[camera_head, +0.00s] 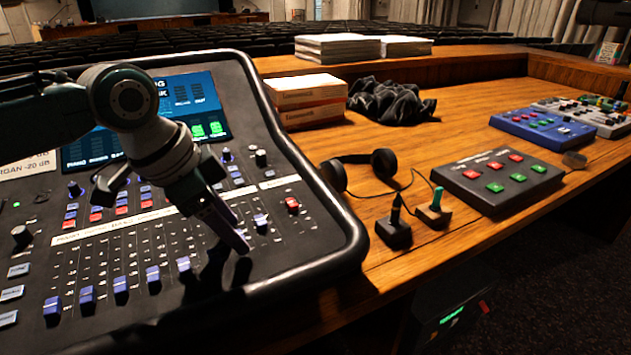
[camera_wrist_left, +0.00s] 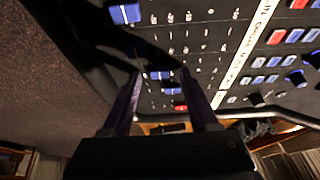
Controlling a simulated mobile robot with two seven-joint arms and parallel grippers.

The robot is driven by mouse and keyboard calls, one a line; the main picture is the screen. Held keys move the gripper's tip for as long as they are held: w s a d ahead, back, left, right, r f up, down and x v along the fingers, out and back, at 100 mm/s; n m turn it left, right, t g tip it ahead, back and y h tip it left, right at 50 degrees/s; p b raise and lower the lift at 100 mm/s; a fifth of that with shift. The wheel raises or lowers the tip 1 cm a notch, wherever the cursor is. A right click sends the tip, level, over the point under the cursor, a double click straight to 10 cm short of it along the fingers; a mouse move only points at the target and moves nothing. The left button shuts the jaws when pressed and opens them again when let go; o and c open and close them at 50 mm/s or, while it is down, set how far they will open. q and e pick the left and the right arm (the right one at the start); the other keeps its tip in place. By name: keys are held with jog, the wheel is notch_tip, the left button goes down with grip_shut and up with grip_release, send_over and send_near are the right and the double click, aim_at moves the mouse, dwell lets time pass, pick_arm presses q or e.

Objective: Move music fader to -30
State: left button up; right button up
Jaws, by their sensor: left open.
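The mixing desk (camera_head: 300,165) has a row of blue fader caps (camera_head: 120,285) along its lower part, rising toward the right. Whether the fingers touch a cap is unclear. My right gripper is not in view.
Headphones (camera_head: 333,174), a black box with red and green buttons (camera_head: 498,180), and two small switches (camera_head: 394,230) are on the wooden table (camera_head: 430,300) right of the desk. Boxes (camera_head: 308,100) and black cloth (camera_head: 390,100) lie behind. A raised padded rim (camera_head: 350,250) borders the desk.

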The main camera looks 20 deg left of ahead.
pick_arm(q)
jog(key=shift+r, duration=0.1)
jog(key=p+v, duration=0.1)
jog(key=v, duration=0.8)
jog(key=shift+r+p, duration=0.35)
jog(key=shift+p, duration=0.05)
jog(key=shift+s, duration=0.15)
jog(key=shift+g, duration=0.3)
jog(key=s+d, duration=0.1)
jog(key=d, duration=0.1)
jog(key=s+d+f+p, duration=0.1)
jog(key=s+d, duration=0.1)
jog(key=s+d+f+p, duration=0.1)
jog(key=shift+s+d+f, duration=0.2)
jog(key=shift+s+d, duration=0.05)
jog(key=shift+d, duration=0.15)
jog(key=s+d+r+n+y+p, duration=0.25)
jog(key=s+n+p, duration=0.4)
jog(key=s, duration=0.95)
notch_tip(320, 180, up, 38)
jog(key=p, duration=3.6)
jog(key=shift+d+r+h+p, duration=0.2)
jog(key=shift+d+h+p, duration=0.15)
jog(key=shift+d+p, duration=0.05)
